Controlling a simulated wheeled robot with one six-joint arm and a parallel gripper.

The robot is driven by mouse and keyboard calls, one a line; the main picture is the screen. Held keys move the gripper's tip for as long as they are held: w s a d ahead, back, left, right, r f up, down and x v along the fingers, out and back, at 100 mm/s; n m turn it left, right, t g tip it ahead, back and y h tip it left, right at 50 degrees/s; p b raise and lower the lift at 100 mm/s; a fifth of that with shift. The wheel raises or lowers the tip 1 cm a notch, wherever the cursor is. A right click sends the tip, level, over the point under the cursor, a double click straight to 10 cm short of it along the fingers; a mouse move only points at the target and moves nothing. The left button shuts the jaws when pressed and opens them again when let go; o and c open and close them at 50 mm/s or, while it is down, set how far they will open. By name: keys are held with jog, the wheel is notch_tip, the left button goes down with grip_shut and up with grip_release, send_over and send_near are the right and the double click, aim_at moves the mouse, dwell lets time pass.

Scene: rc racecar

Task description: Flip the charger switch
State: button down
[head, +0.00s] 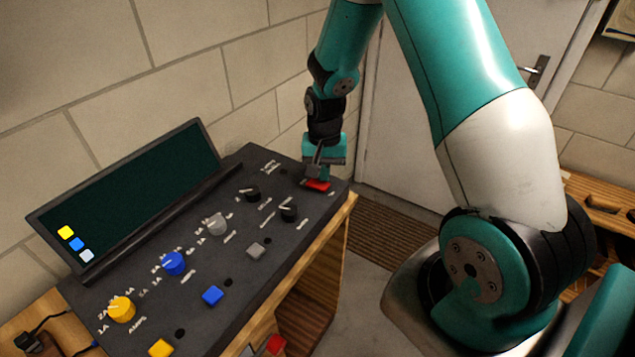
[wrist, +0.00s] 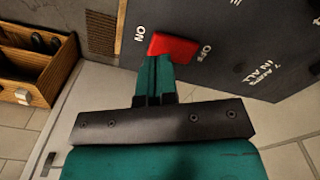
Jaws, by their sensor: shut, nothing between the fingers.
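The charger panel (head: 130,275) is a dark sloped console with knobs and coloured buttons. Its red switch (head: 317,185) sits at the far right end, and in the wrist view the red switch (wrist: 173,47) lies between the labels ON and OFF. My gripper (head: 318,176) is shut and empty, pointing down at the switch. In the wrist view my gripper (wrist: 155,62) has its fingertips together at the switch's near edge, towards the ON side. The fingers hide part of that edge, and I cannot tell whether they touch it.
A dark screen (head: 135,190) with yellow, blue and pale squares stands behind the panel. Yellow, blue, grey and black knobs line the panel left of my gripper. A wall is behind, and a white door (head: 420,130) and brown mat (head: 395,220) are to the right.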

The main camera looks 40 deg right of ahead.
aim_at(324, 185)
jog(key=shift+f+b, duration=0.9)
jog(key=shift+f, duration=0.4)
dwell(0.9)
notch_tip(324, 185, up, 7)
jog(key=p, duration=0.5)
jog(key=shift+p, duration=0.35)
